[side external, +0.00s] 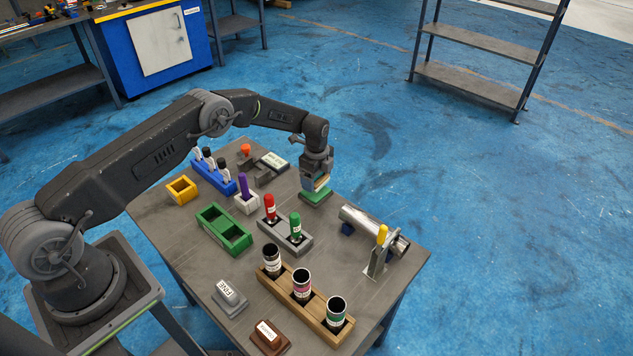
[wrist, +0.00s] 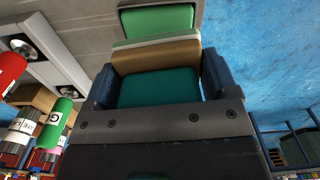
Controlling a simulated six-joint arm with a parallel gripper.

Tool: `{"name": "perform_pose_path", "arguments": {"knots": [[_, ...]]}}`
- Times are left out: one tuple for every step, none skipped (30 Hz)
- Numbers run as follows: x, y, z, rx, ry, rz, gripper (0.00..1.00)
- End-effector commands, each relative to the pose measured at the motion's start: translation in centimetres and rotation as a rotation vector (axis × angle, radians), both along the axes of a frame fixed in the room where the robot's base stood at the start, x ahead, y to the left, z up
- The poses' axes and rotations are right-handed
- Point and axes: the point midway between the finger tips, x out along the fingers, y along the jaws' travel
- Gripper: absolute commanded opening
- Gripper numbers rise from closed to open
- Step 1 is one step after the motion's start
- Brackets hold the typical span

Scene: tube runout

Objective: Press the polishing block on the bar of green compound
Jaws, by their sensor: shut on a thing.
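My gripper (side external: 317,178) is above the far right part of the table. In the wrist view my gripper (wrist: 158,85) is shut on the polishing block (wrist: 155,57), with a dark blue finger on each side. The block has a teal top, a tan body and a pale grey underside. The block (side external: 321,183) also shows at the gripper's tip in the side view. The bar of green compound (side external: 315,197) lies directly beneath it; its far end shows past the block in the wrist view (wrist: 158,19). I cannot tell whether the block touches the bar.
A metal tube (side external: 368,227) rests right of the bar, with a yellow-topped stand (side external: 377,262) at its near end. A grey holder (side external: 286,238) carries red and green markers. A wooden rack (side external: 318,312) holds canisters. A green tray (side external: 222,229) stands left. A grey block (side external: 229,294) lies in front.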

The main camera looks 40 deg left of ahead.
Motion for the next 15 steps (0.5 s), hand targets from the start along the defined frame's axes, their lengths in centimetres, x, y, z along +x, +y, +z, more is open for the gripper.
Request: {"name": "perform_pose_path", "arguments": {"knots": [[0.0,0.0,0.5,0.000,-0.001,0.000,0.55],[0.0,0.0,0.7,0.000,-0.001,0.000,0.55],[0.0,0.0,1.1,0.000,-0.001,0.000,0.55],[0.0,0.0,1.3,0.000,-0.001,0.000,0.55],[0.0,0.0,1.5,0.000,-0.001,0.000,0.55],[0.0,0.0,1.8,0.000,-0.001,0.000,0.55],[0.0,0.0,2.1,0.000,-0.001,0.000,0.55],[0.0,0.0,2.3,0.000,0.000,0.000,0.55],[0.0,0.0,2.5,0.000,0.001,0.000,0.55],[0.0,0.0,2.8,0.000,0.001,0.000,0.55],[0.0,0.0,3.0,0.000,0.000,0.000,0.55],[0.0,0.0,3.3,0.000,0.000,0.000,0.55],[0.0,0.0,3.4,0.000,0.000,0.000,0.55],[0.0,0.0,3.6,0.000,0.000,0.000,0.55],[0.0,0.0,3.7,0.000,0.001,0.000,0.55]]}}
